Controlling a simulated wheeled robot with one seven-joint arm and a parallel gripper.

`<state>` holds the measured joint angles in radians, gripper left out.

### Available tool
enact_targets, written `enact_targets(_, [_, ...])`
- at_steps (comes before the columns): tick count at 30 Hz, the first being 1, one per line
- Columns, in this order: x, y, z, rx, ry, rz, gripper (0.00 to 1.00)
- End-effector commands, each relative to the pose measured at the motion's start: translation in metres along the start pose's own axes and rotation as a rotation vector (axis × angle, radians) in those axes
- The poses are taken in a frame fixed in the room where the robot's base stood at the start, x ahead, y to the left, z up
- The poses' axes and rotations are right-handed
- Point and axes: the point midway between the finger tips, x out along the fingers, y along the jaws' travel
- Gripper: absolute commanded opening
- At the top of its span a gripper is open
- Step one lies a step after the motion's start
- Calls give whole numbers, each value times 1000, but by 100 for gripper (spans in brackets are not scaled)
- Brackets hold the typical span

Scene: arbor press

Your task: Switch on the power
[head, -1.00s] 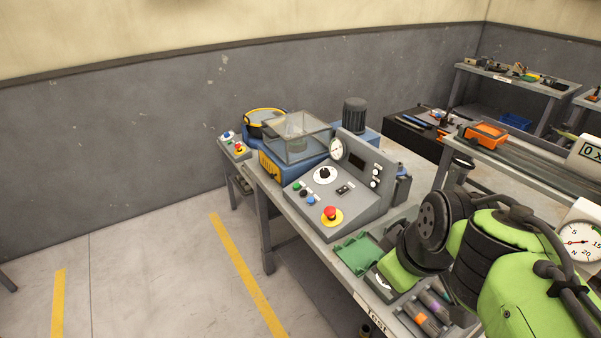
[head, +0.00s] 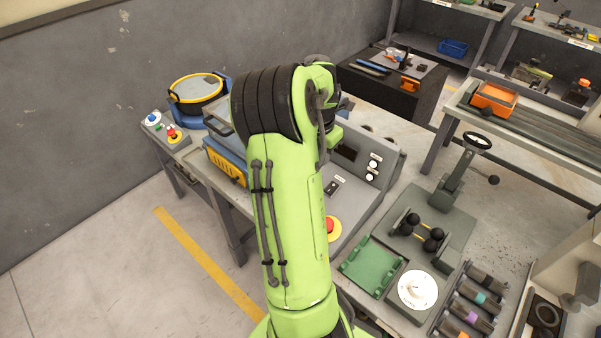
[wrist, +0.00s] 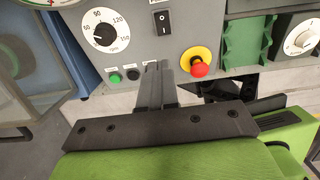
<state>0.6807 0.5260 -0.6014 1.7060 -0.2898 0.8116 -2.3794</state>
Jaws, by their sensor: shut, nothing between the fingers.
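The grey control panel (head: 352,205) stands on the bench, partly hidden behind my green arm in the head view. Its black rocker switch (head: 333,187) shows just right of my arm. In the wrist view the rocker switch (wrist: 162,22) is upright at the panel's upper middle, marked with white signs; I cannot tell its position. My gripper (wrist: 159,68) is shut and empty, its fingertips below the rocker and apart from it in the picture. In the head view my gripper is hidden.
A red emergency stop (wrist: 200,68) on a yellow disc lies right of my fingertips. A green button (wrist: 115,77), a dark button (wrist: 133,74) and a dial knob (wrist: 104,35) lie left. A green tray (head: 370,268) and a white dial (head: 418,288) sit nearer on the bench.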

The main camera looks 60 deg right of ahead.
Motion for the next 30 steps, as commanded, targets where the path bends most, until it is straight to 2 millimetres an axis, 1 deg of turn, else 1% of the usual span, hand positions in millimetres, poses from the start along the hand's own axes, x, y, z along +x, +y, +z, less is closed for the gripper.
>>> enact_targets(8, [1, 0, 0, 0, 1, 0, 0])
enact_targets(11, [9, -1, -1, 0, 3, -3, 0])
enact_targets(14, [26, -1, -1, 2, 4, -4, 0])
enact_targets(24, [102, -1, -1, 1, 4, -3, 0])
enact_targets(27, [119, -1, -1, 1, 3, -3, 0])
enact_targets(30, [132, 0, -1, 1, 3, -1, 0])
